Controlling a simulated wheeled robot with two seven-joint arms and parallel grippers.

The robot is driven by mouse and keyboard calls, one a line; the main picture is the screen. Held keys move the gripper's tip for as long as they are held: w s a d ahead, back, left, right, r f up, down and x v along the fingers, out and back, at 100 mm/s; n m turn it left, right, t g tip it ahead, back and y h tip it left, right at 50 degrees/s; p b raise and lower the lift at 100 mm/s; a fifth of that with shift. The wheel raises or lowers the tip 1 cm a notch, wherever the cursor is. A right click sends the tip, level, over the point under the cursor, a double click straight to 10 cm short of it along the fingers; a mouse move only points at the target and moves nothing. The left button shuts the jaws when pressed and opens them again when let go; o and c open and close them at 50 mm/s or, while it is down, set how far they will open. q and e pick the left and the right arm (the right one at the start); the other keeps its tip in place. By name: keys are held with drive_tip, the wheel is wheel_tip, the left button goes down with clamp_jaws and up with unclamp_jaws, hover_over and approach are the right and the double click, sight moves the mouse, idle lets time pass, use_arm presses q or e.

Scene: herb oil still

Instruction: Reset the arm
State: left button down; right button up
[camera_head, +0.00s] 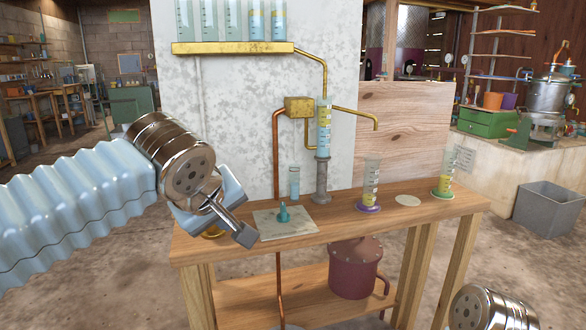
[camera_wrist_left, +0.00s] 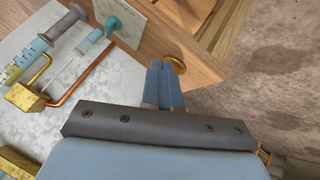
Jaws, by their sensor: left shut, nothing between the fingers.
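My left arm comes in from the left in the head view. Its left gripper (camera_head: 242,234) is over the left end of the wooden workbench (camera_head: 340,233). In the left wrist view the two blue-grey fingers of the left gripper (camera_wrist_left: 164,88) are together, with nothing between them. A round brass piece on the bench shows just past the fingertips in the left wrist view (camera_wrist_left: 176,65) and is partly hidden behind the gripper in the head view. Only a metal joint of my right arm shows at the bottom right; its gripper is out of view.
A grey plate with a teal valve handle (camera_head: 284,213) lies on the bench. Behind stand a small glass tube (camera_head: 294,183) and a glass column (camera_head: 323,128) with pipes. Two graduated cylinders (camera_head: 370,188) (camera_head: 444,176) stand to the right. A maroon pot (camera_head: 354,268) is below.

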use_arm(q)
drive_tip(key=w+d+f+m+g+h, duration=0.1)
drive_tip(key=w+d+f+m+g, duration=0.15)
drive_tip(key=f, duration=1.45)
drive_tip(key=w+d+f+m+g+h, duration=0.1)
drive_tip(key=d+f+m+g+h, duration=0.15)
drive_tip(key=f, duration=1.55)
drive_tip(key=s+a+f+g, duration=0.1)
drive_tip(key=s+a+f, duration=0.1)
drive_tip(key=s+f, duration=0.8)
drive_tip(key=s+a+f+g, duration=0.1)
drive_tip(key=s+a+f, duration=0.1)
drive_tip(key=s+f, duration=0.8)
wheel_tip(320, 180, down, 5)
drive_tip(key=shift+a+m+g, duration=0.3)
drive_tip(key=shift+a+g, duration=0.05)
drive_tip(key=shift+g, duration=0.05)
